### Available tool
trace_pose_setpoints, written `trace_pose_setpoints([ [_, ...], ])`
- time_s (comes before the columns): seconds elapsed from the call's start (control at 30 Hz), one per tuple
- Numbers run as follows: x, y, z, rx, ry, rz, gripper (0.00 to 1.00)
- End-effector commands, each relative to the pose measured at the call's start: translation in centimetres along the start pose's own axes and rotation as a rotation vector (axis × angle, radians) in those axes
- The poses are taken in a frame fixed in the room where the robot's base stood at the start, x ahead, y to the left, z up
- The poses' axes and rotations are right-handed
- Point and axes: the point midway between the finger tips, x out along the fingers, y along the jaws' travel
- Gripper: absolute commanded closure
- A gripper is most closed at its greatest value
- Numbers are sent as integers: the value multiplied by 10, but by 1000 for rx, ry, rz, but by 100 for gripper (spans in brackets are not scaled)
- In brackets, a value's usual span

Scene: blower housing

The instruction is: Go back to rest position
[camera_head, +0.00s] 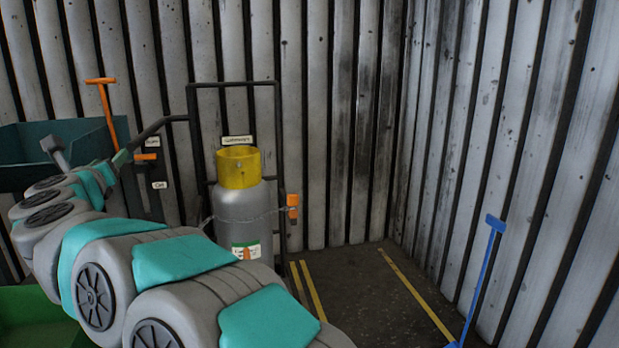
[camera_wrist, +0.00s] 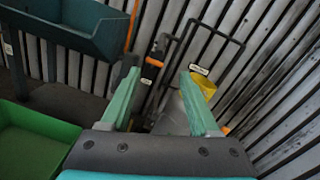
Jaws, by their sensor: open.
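My gripper (camera_wrist: 160,75) is open, with its two green fingers spread wide apart and nothing between them in the wrist view. In the head view my arm reaches from the bottom middle to the left; its far end lies near the teal bin and is partly hidden, so the fingers are hard to make out there. Beyond the fingers in the wrist view are the black trolley frame (camera_wrist: 214,31) and the yellow collar (camera_wrist: 232,92) of a gas cylinder.
A grey gas cylinder (camera_head: 236,212) stands chained on its trolley by the corrugated wall. A teal bin (camera_head: 88,138) and a green tray (camera_head: 35,325) are at left. A blue-handled tool (camera_head: 481,275) is at right. The yellow-marked floor (camera_head: 365,295) in the corner is clear.

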Motion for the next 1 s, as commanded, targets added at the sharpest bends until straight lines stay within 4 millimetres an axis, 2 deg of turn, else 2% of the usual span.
trace_pose_setpoints([
  [0.33, 0, -26, 16, -254, -84, 132, 38],
  [0.47, -7, -37, 16, -423, -129, 214, 38],
  [0.57, -19, -52, 10, -604, -171, 294, 38],
  [0.67, -41, -67, -8, -820, -209, 395, 38],
  [0.77, -67, -82, -39, -1035, -231, 506, 38],
  [0.87, -99, -100, -81, -1245, -237, 628, 38],
  [1.0, -154, -132, -150, -1508, -223, 830, 38],
])
